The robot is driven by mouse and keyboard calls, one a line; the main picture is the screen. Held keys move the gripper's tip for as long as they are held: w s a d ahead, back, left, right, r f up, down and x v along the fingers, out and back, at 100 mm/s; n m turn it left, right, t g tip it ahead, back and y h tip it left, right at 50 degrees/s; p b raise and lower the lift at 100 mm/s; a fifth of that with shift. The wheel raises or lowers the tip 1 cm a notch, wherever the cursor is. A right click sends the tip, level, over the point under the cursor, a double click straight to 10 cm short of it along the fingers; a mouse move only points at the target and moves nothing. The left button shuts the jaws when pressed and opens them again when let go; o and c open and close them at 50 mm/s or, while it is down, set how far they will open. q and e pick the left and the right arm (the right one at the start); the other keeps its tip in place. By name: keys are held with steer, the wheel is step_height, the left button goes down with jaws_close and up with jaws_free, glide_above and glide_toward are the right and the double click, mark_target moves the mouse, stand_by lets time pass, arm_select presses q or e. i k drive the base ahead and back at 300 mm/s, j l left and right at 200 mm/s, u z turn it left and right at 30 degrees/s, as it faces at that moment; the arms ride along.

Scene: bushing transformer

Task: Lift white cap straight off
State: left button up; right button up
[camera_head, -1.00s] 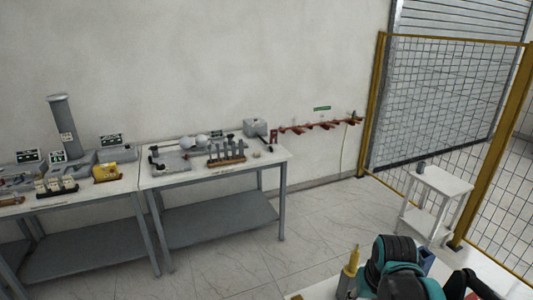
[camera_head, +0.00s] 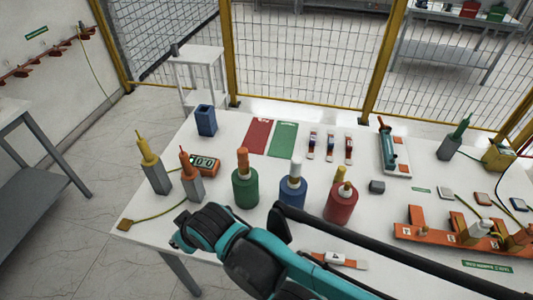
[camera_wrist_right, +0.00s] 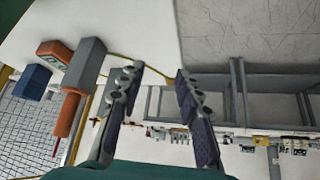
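The white cap (camera_head: 296,168) sits upright on top of the blue bottle (camera_head: 292,193) on the white table. My arm crosses in front of the bottles from the lower right in the head view, and no gripper fingers show clearly there. In the right wrist view my right gripper (camera_wrist_right: 158,78) is open, with nothing between its fingers. The white cap is not in that view. An orange-tipped grey probe (camera_wrist_right: 85,66) shows left of the fingers. My left gripper is not in view.
A green bottle (camera_head: 244,187) with an orange cap and a red bottle (camera_head: 340,203) with a yellow cap flank the blue one. Two probes stand at left, including a yellow-tipped one (camera_head: 156,177). Red (camera_head: 258,136) and green mats lie behind.

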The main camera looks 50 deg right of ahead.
mark_target(295, 172)
steer(key=z, duration=2.2)
